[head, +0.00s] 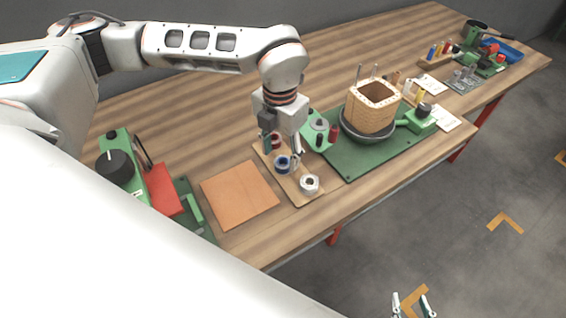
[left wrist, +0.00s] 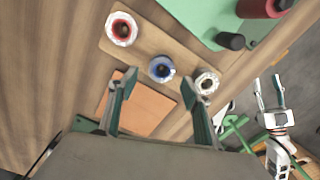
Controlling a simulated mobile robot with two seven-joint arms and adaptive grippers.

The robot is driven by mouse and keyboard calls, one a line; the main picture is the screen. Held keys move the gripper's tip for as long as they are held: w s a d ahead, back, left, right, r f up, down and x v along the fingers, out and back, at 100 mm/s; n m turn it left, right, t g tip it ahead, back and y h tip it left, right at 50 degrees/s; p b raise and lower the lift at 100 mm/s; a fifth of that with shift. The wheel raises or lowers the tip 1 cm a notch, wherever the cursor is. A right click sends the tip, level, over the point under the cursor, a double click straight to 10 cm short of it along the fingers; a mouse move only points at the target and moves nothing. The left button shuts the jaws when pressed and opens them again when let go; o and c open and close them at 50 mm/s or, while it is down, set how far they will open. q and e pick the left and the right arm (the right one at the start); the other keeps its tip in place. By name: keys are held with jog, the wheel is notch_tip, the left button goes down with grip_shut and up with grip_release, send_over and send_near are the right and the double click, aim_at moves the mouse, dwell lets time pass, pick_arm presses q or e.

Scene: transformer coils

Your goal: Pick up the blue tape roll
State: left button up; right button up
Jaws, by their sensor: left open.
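The blue tape roll (head: 283,165) lies flat on a wooden board (head: 298,196), between a red roll (head: 275,139) and a white roll (head: 309,184). In the left wrist view the blue tape roll (left wrist: 154,69) shows just beyond my fingertips, roughly centred between them. My left gripper (head: 281,151) is open above the board, over the roll, pointing down with nothing held. Its spread fingers (left wrist: 165,84) also show in the left wrist view. My right gripper (head: 413,303) is open and empty, away from the table over the floor.
An orange-brown sheet (head: 240,194) lies left of the board. A green mat (head: 345,160) with a wooden coil (head: 373,108) and a dark red spool (head: 333,133) stands to the right. A green machine (head: 121,170) and red block (head: 163,190) are at the left. The table's front edge is close.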

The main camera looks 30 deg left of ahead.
aim_at(282, 160)
pick_arm(q)
jog(key=shift+w+d+f, duration=0.1)
jog(key=shift+f, duration=1.45)
jog(key=c, duration=1)
jog(key=shift+o, duration=0.2)
notch_tip(282, 160, up, 20)
